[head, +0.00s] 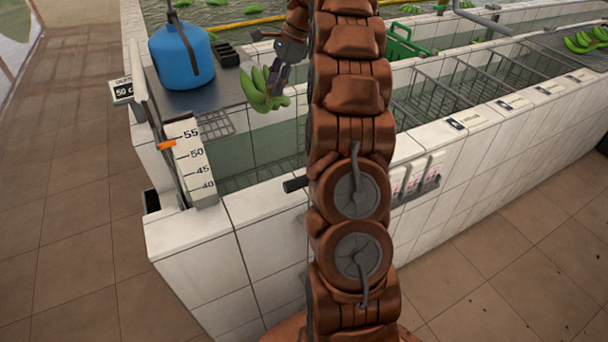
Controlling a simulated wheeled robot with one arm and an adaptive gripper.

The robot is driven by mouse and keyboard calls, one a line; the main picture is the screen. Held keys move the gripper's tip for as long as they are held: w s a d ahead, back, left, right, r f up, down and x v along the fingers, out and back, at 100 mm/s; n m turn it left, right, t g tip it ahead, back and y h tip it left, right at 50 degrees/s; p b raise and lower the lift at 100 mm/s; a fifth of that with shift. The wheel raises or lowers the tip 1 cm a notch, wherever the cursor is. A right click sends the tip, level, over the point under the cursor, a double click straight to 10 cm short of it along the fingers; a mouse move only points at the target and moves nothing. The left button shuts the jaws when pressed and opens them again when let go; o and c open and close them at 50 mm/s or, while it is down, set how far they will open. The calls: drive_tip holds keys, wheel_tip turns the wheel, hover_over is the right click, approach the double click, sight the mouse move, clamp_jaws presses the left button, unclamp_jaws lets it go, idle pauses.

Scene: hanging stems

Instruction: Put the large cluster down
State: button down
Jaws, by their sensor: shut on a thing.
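A green banana cluster (262,92) hangs at the upper middle left of the head view. My gripper (275,80) is shut on its upper end and holds it with the fingers pointing down. The cluster appears above the near-left part of the tiled tank, just right of the grey metal shelf (190,100). I cannot tell how high it is above the water. My brown arm hides part of the tank to the right. Another green cluster (583,41) lies on a dark surface at the far right.
A blue container (182,55) stands on the grey shelf. A white gauge (190,160) with numbers is at the tank's left corner. Metal racks (455,95) divide the tank to the right. A green crate (405,42) is behind my arm. Tiled floor (75,200) is clear at left.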

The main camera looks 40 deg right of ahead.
wheel_tip(320, 180, down, 15)
drive_tip(key=b, duration=0.5)
drive_tip(key=shift+w+b, duration=0.15)
drive_tip(key=shift+b, duration=1)
drive_tip(key=shift+f+b, duration=0.1)
drive_tip(key=shift+b, duration=1.1)
drive_tip(key=shift+a+t+b, duration=0.1)
drive_tip(key=shift+t+b, duration=0.2)
drive_tip(key=shift+b, duration=0.85)
